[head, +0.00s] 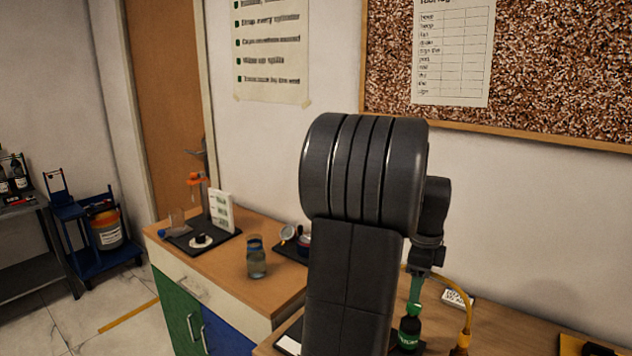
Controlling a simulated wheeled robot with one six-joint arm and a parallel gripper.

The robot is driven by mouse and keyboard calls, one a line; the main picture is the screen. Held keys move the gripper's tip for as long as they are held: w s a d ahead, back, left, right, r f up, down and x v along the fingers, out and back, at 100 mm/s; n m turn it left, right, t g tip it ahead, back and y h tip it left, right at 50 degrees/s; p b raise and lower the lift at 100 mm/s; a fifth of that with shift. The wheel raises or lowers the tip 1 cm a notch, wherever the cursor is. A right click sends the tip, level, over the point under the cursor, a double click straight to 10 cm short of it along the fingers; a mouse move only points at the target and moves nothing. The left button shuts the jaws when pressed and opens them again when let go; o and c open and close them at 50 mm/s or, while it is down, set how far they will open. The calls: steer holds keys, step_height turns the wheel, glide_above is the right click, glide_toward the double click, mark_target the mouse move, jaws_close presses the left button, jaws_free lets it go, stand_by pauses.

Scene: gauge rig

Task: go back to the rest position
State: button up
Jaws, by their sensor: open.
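My dark arm fills the middle of the head view and hides much of the bench behind it. My gripper (424,270) shows partly, to the right of the arm's big ribbed joint, pointing down. It is open. It is above a small dark bottle with a green top (410,325), which appears just below it in the picture. Whether the two touch cannot be told.
A jar (256,260) stands on the wooden bench (222,268), left of my arm. A black tray (185,243) with small items lies farther left. A yellow hose (466,318) curves close right of my gripper. A blue cart (100,262) stands at far left.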

step_height(320, 180, down, 5)
steer(key=shift+f, duration=0.1)
steer(key=n+b, duration=0.1)
steer(key=n, duration=0.4)
steer(key=n+b, duration=0.2)
steer(key=n, duration=0.2)
steer(key=shift+n, duration=0.4)
steer(key=n+b, duration=0.3)
steer(key=n, duration=0.3)
steer(key=shift+r+n+b, duration=0.2)
steer(key=shift+n+b, duration=0.55)
steer(key=shift+n, duration=0.35)
steer(key=shift+r, duration=0.15)
